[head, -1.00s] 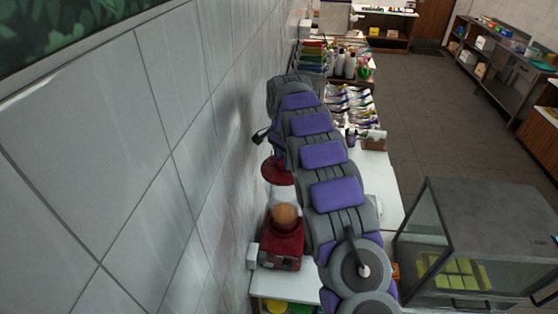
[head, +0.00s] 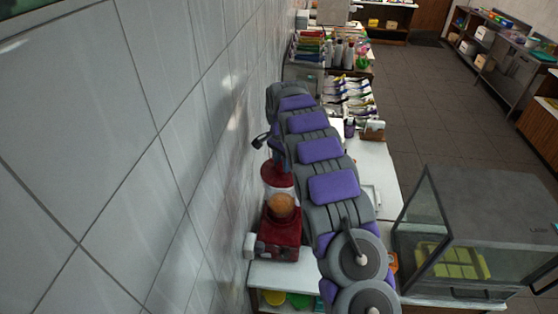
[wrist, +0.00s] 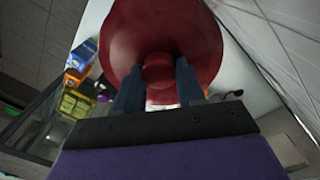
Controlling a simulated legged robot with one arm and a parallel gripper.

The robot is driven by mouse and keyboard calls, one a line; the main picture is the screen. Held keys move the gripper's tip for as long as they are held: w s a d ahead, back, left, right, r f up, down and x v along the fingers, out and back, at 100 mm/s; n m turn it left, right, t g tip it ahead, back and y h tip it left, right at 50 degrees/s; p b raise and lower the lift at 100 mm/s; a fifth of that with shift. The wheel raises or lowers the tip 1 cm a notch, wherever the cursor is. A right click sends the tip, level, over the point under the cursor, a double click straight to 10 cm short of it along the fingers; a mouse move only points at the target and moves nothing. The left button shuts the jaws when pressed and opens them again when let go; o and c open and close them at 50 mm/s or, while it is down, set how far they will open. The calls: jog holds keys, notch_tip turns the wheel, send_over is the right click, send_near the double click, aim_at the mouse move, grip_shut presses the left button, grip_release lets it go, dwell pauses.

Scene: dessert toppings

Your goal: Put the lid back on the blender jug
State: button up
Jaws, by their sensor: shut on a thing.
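The red blender lid (wrist: 165,28) fills the upper middle of the wrist view. My gripper (wrist: 158,84) is shut on the round knob at its centre, one dark finger on each side. In the head view the lid (head: 276,174) is at the mouth of the blender jug (head: 282,208), below my gripper (head: 278,150). The jug is clear, has something orange-brown inside, and stands upright on its red blender base (head: 279,240). I cannot tell whether the lid touches the rim. The lid hides the jug in the wrist view.
The tiled wall (head: 150,150) is close on the left of the blender. A glass-fronted case (head: 470,235) stands at the right. Packets (head: 350,97) and bottles (head: 340,54) are farther back on the counter. The white counter (head: 375,160) has some bare room right of my arm.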

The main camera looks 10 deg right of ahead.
jog(key=shift+d, duration=0.5)
jog(key=shift+a+r, duration=0.1)
jog(key=shift+a, duration=0.85)
jog(key=shift+s+d, duration=0.1)
jog(key=shift+d, duration=0.35)
jog(key=shift+a, duration=0.3)
jog(key=shift+d, duration=0.35)
jog(key=shift+a, duration=0.1)
jog(key=shift+b, duration=0.3)
dwell(0.5)
jog(key=o, duration=1.1)
jog(key=shift+o, duration=0.6)
jog(key=shift+d, duration=0.2)
